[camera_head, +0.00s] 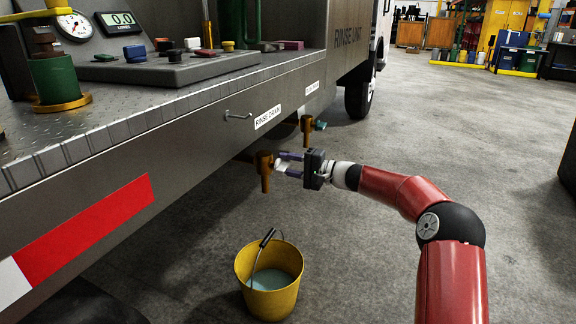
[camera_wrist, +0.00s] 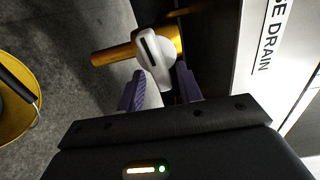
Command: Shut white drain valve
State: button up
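The white drain valve handle (camera_wrist: 153,62) is on a brass valve body (camera_wrist: 112,55) in the wrist view. In the head view the same brass valve (camera_head: 264,170) hangs under the truck's edge below the "RINSE DRAIN" label (camera_head: 268,117). Its white handle (camera_head: 283,168) shows small beside the fingers. My gripper (camera_head: 288,163) reaches it from the right. In the wrist view the purple fingers (camera_wrist: 160,88) are apart, one on each side of the handle's lower part. A gap shows between handle and fingers; contact is not clear.
A second brass valve with a teal handle (camera_head: 320,125) is just behind. A yellow bucket (camera_head: 270,287) with liquid stands on the floor below the drain valve. The truck's side panel (camera_head: 190,128) is close to the gripper. The floor to the right is clear.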

jog(key=v, duration=0.7)
jog(key=shift+d, duration=0.25)
jog(key=shift+s, duration=0.1)
